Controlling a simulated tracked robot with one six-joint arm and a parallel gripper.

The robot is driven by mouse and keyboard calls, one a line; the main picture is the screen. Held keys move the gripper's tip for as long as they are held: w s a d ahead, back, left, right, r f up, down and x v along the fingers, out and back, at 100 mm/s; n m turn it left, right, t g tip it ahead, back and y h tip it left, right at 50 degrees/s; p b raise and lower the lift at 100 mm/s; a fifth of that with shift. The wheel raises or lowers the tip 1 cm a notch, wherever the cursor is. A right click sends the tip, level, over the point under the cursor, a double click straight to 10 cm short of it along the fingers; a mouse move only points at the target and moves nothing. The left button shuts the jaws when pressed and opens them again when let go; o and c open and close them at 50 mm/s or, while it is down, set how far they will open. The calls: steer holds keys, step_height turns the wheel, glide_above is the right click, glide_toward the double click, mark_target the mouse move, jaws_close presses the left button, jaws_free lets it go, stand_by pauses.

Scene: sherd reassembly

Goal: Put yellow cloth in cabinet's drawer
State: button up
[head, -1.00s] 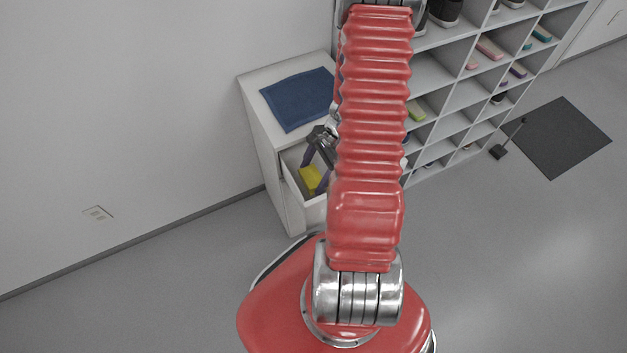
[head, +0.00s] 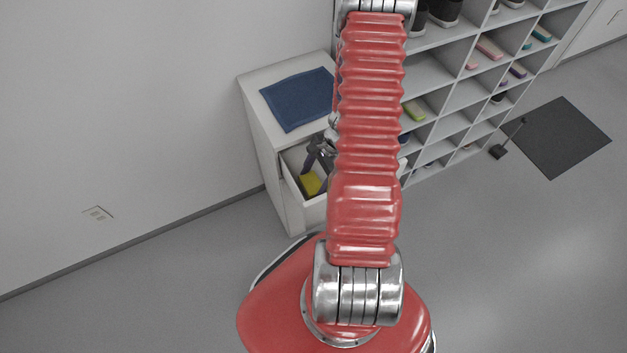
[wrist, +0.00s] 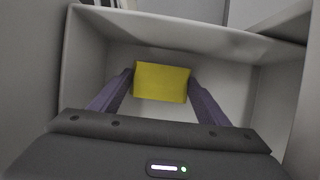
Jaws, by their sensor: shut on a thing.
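The yellow cloth (wrist: 162,82) is a small folded block held between the two fingers of my gripper (wrist: 160,88) in the wrist view. It also shows in the head view (head: 311,184), inside the open drawer (head: 290,181). The drawer's pale walls (wrist: 85,70) surround the cloth and my fingers in the wrist view. My gripper (head: 318,172) is partly hidden by my arm in the head view. Whether the cloth touches the drawer floor I cannot tell. The white cabinet (head: 256,126) stands against the wall.
A dark blue cloth (head: 297,99) lies on the cabinet top. A grey cubby shelf (head: 466,96) with shoes and coloured blocks stands to the right. A dark mat (head: 560,138) lies on the floor further right. The floor at left is clear.

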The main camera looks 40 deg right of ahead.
steer(key=shift+f, duration=0.1)
steer(key=o, duration=0.9)
steer(key=shift+c, duration=0.2)
steer(key=v, duration=1.2)
steer(key=shift+d, duration=0.15)
